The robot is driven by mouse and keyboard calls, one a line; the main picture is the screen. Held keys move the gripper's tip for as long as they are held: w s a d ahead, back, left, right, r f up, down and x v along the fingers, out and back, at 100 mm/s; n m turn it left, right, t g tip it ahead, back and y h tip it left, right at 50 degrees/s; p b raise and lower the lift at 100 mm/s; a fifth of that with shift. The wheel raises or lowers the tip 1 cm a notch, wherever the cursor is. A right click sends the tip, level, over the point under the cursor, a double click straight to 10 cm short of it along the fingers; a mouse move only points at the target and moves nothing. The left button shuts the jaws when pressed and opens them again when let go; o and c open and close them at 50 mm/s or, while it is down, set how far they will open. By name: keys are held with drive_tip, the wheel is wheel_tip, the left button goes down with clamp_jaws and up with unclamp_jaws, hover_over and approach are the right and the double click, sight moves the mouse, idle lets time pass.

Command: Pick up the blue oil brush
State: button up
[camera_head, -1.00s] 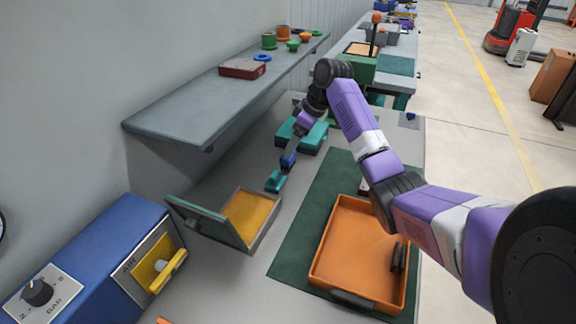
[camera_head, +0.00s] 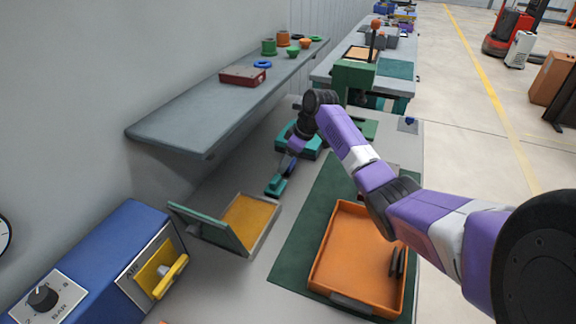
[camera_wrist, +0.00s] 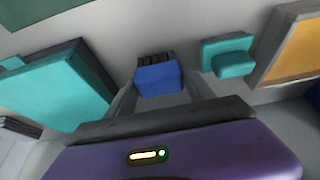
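The blue oil brush (camera_wrist: 158,77) shows in the wrist view as a blue block with dark bristles at its far end. It lies between the two fingers of my gripper (camera_wrist: 160,72). The fingers stand wide apart, one on each side of it; narrow gaps seem to show beside the blue block, and a firm grip is not visible. In the head view my gripper (camera_head: 293,156) points down over the bench, with a small blue part (camera_head: 288,168) of the brush below it. The fingertips and the brush's lower part are hard to make out there.
A small teal block (camera_head: 275,187) sits close by, also in the wrist view (camera_wrist: 228,55). A larger teal box (camera_head: 312,147) is behind my gripper. An open-lidded yellow-lined box (camera_head: 265,238), an orange tray (camera_head: 319,269) and an overhanging grey shelf (camera_head: 190,125) surround the area.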

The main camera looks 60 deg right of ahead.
drive_tip(key=c, duration=0.9)
drive_tip(key=shift+r, duration=0.1)
wheel_tip(320, 180, up, 20)
drive_tip(key=shift+f+b, duration=0.1)
drive_tip(key=shift+b, duration=1.1)
drive_tip(key=o, duration=0.8)
drive_tip(key=shift+c, duration=0.2)
drive_tip(key=c, duration=0.5)
